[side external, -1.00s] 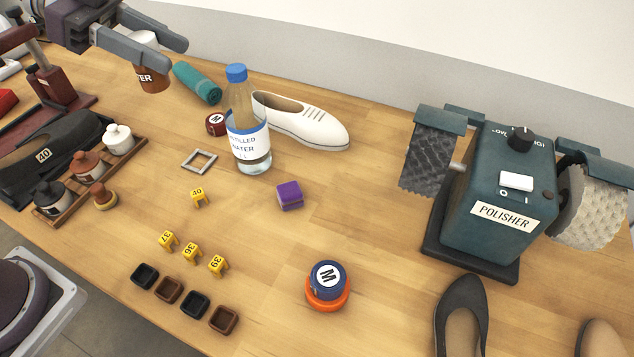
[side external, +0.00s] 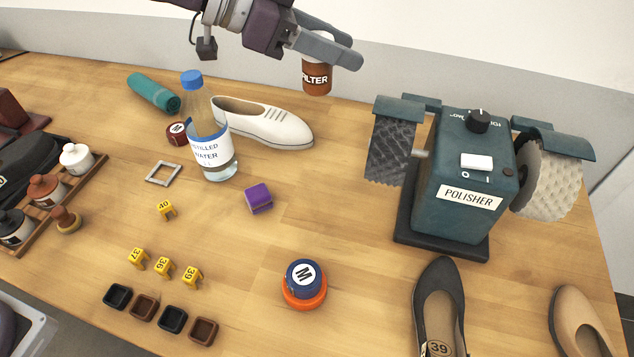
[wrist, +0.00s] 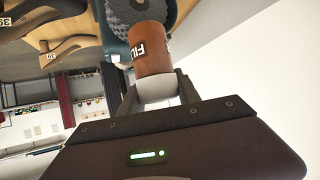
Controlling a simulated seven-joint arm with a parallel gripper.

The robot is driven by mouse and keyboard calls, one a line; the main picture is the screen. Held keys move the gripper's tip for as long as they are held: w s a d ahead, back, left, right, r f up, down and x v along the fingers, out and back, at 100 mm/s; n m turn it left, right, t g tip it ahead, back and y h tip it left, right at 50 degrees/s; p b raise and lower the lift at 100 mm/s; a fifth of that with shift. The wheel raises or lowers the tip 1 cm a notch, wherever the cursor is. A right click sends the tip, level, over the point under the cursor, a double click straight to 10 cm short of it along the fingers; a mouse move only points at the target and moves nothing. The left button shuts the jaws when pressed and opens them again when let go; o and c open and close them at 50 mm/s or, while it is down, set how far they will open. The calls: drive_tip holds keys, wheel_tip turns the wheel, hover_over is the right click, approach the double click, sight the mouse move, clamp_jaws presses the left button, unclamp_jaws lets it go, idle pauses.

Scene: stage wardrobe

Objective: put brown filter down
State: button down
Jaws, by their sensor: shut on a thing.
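The green polisher (side external: 465,185) stands at the right, with a dark shoe (side external: 437,290) before it. Bare wood lies between the purple block (side external: 258,198) and the polisher.

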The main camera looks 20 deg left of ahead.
wheel_tip(320, 180, down, 25)
drive_tip(key=shift+a+r, duration=0.1)
drive_tip(key=shift+r, duration=0.1)
drive_tip(key=shift+f, duration=0.1)
drive_tip(key=c, duration=0.9)
unclamp_jaws()
drive_tip(key=shift+o, duration=0.2)
drive_tip(key=v, duration=1.2)
